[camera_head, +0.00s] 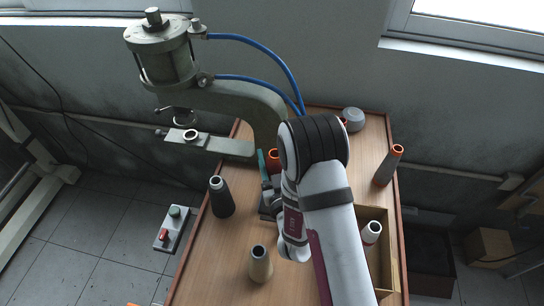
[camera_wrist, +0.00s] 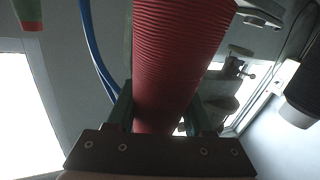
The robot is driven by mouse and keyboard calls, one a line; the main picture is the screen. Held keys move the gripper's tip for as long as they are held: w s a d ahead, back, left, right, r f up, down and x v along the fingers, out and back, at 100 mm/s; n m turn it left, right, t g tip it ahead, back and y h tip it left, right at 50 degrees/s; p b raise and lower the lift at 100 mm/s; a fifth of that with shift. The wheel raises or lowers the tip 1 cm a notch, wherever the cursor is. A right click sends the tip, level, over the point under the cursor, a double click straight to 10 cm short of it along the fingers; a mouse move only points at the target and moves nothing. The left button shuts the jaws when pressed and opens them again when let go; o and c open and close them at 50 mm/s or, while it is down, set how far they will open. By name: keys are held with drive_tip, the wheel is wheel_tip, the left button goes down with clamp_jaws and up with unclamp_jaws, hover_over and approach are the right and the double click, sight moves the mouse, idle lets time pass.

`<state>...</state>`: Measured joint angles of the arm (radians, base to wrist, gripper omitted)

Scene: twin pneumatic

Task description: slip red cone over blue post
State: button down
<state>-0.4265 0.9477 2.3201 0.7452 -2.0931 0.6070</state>
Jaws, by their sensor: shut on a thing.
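A red ribbed cone (camera_wrist: 178,60) fills the middle of the wrist view, between the two green fingers of my gripper (camera_wrist: 162,115). My gripper is shut on it. In the head view, a small part of the red cone (camera_head: 273,157) shows beside a teal finger of my gripper (camera_head: 264,172), near the press frame. My arm hides most of the cone and what lies under it. I cannot make out a blue post in either view; the table behind my arm is hidden.
A black cone (camera_head: 221,198) and a tan cone (camera_head: 260,265) stand left of my arm. A dark cone with an orange tip (camera_head: 388,166) stands at right. A pale-topped cone (camera_head: 371,233) sits in a wooden box (camera_head: 394,262). The pneumatic press (camera_head: 166,58) overhangs at upper left.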

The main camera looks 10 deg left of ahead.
sight(275, 173)
drive_tip(key=shift+r, duration=1.4)
drive_tip(key=shift+f, duration=1.25)
drive_tip(key=shift+f, duration=0.3)
drive_tip(key=shift+f, duration=0.25)
drive_tip(key=shift+c, duration=1.1)
unclamp_jaws()
drive_tip(key=v, duration=0.7)
drive_tip(key=shift+s, duration=0.25)
